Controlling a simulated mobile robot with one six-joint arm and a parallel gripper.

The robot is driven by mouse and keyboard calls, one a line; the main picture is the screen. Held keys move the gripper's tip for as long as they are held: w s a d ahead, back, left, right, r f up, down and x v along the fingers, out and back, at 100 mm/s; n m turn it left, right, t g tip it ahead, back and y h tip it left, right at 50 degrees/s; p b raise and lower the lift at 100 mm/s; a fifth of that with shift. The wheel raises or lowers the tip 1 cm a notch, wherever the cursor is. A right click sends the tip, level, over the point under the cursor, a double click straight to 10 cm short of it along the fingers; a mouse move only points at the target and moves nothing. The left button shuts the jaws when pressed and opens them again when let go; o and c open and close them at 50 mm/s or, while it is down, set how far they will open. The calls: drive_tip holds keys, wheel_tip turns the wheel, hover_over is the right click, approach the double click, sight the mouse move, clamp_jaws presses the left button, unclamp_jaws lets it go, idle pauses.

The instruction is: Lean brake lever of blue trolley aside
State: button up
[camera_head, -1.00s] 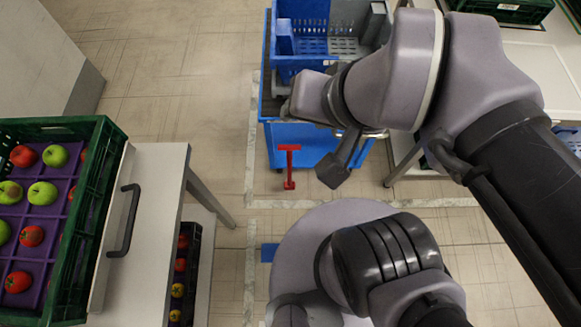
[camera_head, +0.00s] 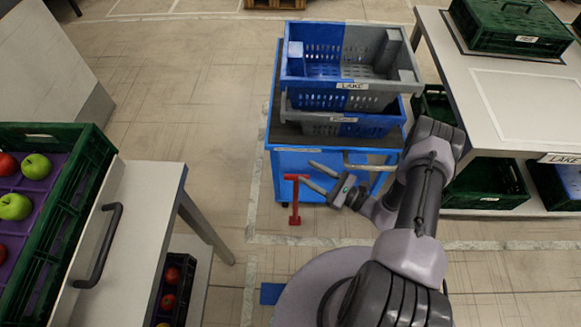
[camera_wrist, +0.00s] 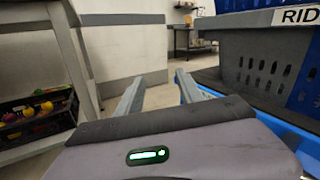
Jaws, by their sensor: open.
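The blue trolley (camera_head: 284,165) stands ahead of me, loaded with stacked blue and grey crates. Its red brake lever (camera_head: 295,205) stands upright at the trolley's near left corner, with a crossbar on top. My gripper (camera_head: 313,175) is just right of the lever's top in the head view, its fingers pointing left. The fingers are spread and hold nothing. I cannot tell whether a finger touches the lever. In the wrist view my open fingers (camera_wrist: 158,92) show with nothing between them, and the lever is not visible there.
A table (camera_head: 145,225) with a green crate (camera_head: 93,180) of apples stands at the left. Another table (camera_head: 515,95) with green crates stands at the right. Floor left of the trolley is clear.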

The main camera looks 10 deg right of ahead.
sight(298, 184)
drive_tip(key=s+d+f+m+t+h, duration=0.1)
drive_tip(key=s+f+m+t+h, duration=0.2)
drive_tip(key=f, duration=0.5)
drive_tip(key=s+d+f+m+t+h, duration=0.1)
drive_tip(key=s+f+m+h, duration=0.35)
drive_tip(key=f, duration=0.35)
drive_tip(key=b+x, duration=0.1)
drive_tip(key=x, duration=1.5)
drive_tip(key=shift+w+a+r, duration=0.15)
drive_tip(key=shift+w+a, duration=0.1)
drive_tip(key=shift+w, duration=0.05)
drive_tip(key=shift+w+a+r, duration=0.15)
drive_tip(key=shift+w+a, duration=0.05)
drive_tip(key=shift+w, duration=0.45)
clamp_jaws()
drive_tip(key=shift+s, duration=0.1)
